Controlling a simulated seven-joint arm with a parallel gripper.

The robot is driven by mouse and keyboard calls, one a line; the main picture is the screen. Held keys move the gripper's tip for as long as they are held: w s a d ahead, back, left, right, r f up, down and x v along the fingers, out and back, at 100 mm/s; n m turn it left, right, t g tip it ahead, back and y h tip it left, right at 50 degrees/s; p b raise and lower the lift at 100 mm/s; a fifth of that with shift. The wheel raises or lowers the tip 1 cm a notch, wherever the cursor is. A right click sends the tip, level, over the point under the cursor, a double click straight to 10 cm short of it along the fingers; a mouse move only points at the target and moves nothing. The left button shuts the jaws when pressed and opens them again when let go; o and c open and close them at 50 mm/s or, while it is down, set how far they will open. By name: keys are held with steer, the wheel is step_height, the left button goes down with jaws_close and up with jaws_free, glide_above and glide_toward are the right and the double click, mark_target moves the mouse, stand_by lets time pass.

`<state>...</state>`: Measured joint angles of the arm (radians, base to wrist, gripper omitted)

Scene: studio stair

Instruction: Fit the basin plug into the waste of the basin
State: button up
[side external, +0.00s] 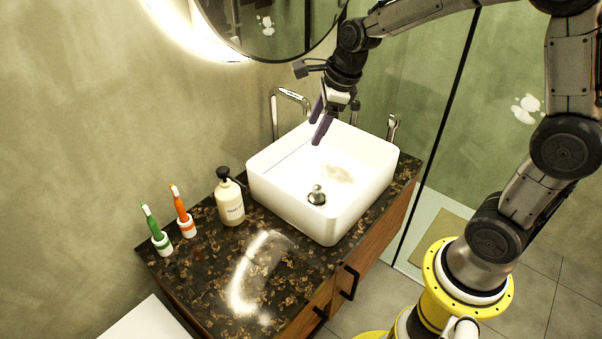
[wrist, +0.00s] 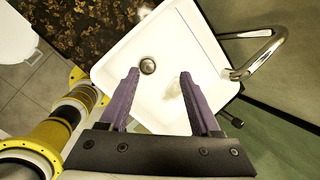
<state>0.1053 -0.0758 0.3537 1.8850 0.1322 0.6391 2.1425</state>
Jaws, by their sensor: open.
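The white square basin (side external: 290,200) stands on the dark speckled counter; it also fills the middle of the wrist view (wrist: 115,70). A metal plug with a round knob (side external: 317,195) shows upright at the basin's near side. In the wrist view a round metal piece (wrist: 148,66), apparently the same plug, lies in the basin. I cannot tell whether it sits in the waste; no separate waste opening shows. My gripper (side external: 316,129) has purple fingers pointing down above the far part of the basin. It is open and empty in the wrist view (wrist: 159,74), apart from the plug.
A chrome tap (side external: 290,94) arches beside the basin at the wall; the wrist view shows it right (wrist: 262,52). A soap bottle (side external: 230,203) and green (side external: 154,226) and orange (side external: 181,212) toothbrushes in holders stand left. The front counter (side external: 215,275) is clear.

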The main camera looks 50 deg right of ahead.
steer(key=s+a+r+n+t, duration=0.3)
steer(key=s+r+n, duration=0.7)
steer(key=s+n, duration=0.3)
steer(key=s+f+n+g, duration=0.1)
steer(key=s+f+n, duration=0.2)
steer(key=s+n, duration=0.7)
steer(key=shift+d+f+n, duration=0.3)
steer(key=shift+f+n, duration=0.05)
steer(key=shift+n, duration=1.55)
steer(key=shift+o, duration=0.4)
